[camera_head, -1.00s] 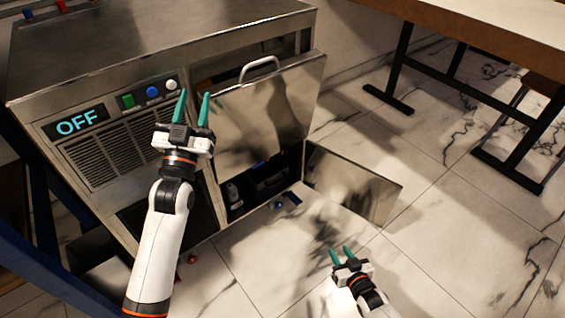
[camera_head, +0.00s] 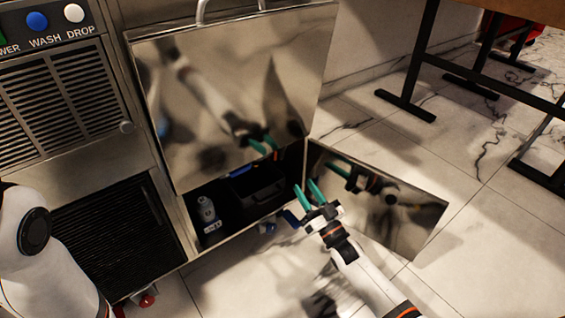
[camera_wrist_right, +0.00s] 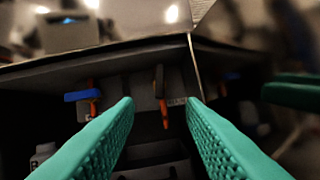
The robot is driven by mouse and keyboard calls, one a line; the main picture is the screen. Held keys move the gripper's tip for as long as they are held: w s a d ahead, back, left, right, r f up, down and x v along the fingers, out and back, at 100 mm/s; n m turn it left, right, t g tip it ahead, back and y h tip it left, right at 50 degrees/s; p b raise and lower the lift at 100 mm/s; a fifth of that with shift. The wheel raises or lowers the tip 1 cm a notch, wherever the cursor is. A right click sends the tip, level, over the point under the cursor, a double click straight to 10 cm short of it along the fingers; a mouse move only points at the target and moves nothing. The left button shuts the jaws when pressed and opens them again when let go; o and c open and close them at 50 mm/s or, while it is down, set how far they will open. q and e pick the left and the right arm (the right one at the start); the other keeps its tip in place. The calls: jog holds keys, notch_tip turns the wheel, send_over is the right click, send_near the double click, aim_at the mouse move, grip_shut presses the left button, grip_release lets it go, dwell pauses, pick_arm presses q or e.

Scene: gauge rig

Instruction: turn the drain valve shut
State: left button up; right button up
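In the right wrist view, two levers show in the dark cabinet beyond my fingers: a blue lever (camera_wrist_right: 84,96) with orange beneath, and a dark lever (camera_wrist_right: 159,80) above an orange piece (camera_wrist_right: 165,116). I cannot tell which is the drain valve. In the head view, the cabinet opening (camera_head: 225,222) is dark and the levers are not clear. My right gripper (camera_head: 310,192) is open and empty at the right side of the opening; its fingers also show in the right wrist view (camera_wrist_right: 160,112). My left gripper is out of view; only its arm shows at lower left.
A shiny panel (camera_head: 225,90) stands above the opening, and an open reflective door (camera_head: 385,200) is to its right. A bottle (camera_head: 207,212) stands inside. A blue part (camera_head: 291,218) is low beside my right gripper.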

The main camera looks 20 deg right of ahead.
aim_at(283, 153)
jog(key=b+x, duration=0.4)
jog(key=x, duration=0.6)
jog(key=shift+w+f+b, duration=0.1)
jog(key=shift+b, duration=0.3)
jog(key=shift+w+a+r, duration=0.15)
jog(key=shift+w+r, duration=0.15)
jog(key=shift+w, duration=0.1)
grip_shut()
